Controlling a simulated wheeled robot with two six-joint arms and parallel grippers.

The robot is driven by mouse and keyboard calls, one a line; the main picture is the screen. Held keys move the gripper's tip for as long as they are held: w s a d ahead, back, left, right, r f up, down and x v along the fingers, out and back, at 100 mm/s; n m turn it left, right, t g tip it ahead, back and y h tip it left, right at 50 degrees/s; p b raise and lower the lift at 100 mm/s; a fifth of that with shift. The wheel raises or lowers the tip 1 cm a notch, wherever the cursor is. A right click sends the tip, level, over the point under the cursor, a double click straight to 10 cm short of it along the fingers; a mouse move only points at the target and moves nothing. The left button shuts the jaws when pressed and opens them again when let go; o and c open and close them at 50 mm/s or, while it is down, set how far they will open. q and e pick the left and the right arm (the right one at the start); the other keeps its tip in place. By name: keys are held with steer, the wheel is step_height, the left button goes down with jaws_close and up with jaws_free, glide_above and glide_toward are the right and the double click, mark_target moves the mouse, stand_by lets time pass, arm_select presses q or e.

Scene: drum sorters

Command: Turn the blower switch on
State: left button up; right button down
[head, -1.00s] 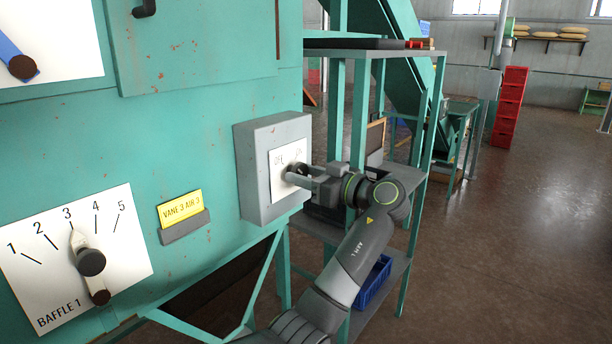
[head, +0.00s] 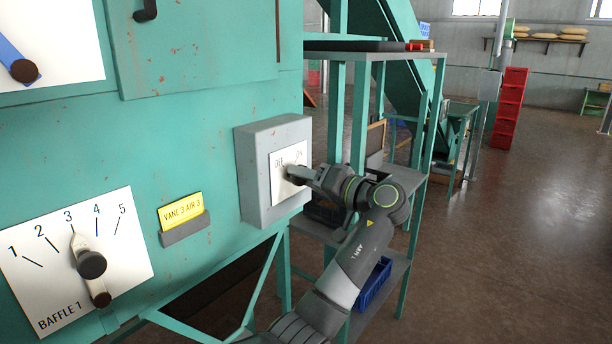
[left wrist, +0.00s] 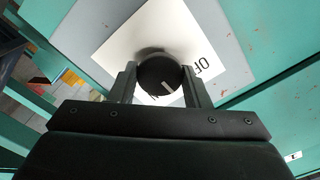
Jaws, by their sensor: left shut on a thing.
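The blower switch is a black round knob (left wrist: 160,76) on a white plate (head: 277,163) marked OFF and ON, on a grey box (head: 258,140) fixed to the green machine. In the left wrist view the knob sits between the two fingers of my left gripper (left wrist: 160,84), which is shut on it. The knob's white pointer mark faces down and to the right in that view, between the partly visible OFF and ON letters. In the head view my left gripper (head: 296,174) covers most of the knob. My right gripper is not in view.
A BAFFLE 1 dial (head: 92,263) and a yellow VANE 3 AIR 3 card (head: 181,211) are on the machine to the left. A green shelf frame (head: 361,120) with a blue crate (head: 373,283) stands close behind my arm. Open floor lies to the right.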

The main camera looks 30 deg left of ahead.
arm_select(q)
steer(key=m+p, duration=0.5)
steer(key=m, duration=0.4)
steer(key=shift+r+p, duration=0.1)
steer(key=shift+p, duration=0.3)
steer(key=shift+m, duration=0.3)
steer(key=o, duration=1)
steer(key=shift+c, duration=0.2)
steer(key=shift+d, duration=0.1)
